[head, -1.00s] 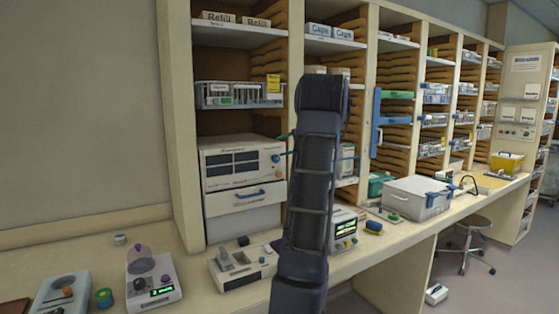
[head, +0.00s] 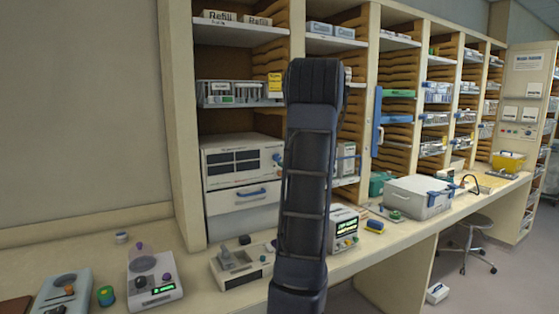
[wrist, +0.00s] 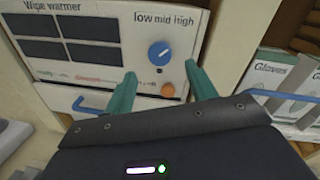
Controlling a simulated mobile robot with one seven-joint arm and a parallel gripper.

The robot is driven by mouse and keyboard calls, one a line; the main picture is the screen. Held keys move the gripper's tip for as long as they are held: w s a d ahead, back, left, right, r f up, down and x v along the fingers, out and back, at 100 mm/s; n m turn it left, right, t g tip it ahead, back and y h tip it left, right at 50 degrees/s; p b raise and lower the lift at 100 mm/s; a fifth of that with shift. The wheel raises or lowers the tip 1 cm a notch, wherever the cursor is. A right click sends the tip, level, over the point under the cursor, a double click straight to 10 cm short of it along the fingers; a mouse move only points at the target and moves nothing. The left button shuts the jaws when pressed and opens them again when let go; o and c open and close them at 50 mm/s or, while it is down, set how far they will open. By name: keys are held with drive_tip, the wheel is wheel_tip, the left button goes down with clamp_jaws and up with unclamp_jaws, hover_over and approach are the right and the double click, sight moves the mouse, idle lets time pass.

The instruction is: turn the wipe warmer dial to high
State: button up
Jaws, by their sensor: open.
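The wipe warmer (head: 232,153) is a pale cabinet-like unit on the counter against the shelves. In the wrist view its front panel (wrist: 96,12) carries the words low, mid and high above a round blue dial (wrist: 160,53). A white mark on the dial seems to slant to the upper right, but its exact setting is hard to tell. My gripper (wrist: 161,78) is open, its two green fingers either side of and below the dial in the picture, apart from it. In the head view my arm hides most of the gripper.
A blue drawer handle (wrist: 90,104) is lower left. Glove boxes (wrist: 283,85) stand on the right. Small devices, including a scale-like unit (head: 155,285), stand on the counter.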

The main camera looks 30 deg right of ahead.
sight(278, 158)
drive_tip(key=w, duration=0.6)
drive_tip(key=shift+w+a, duration=0.4)
drive_tip(key=c, duration=1)
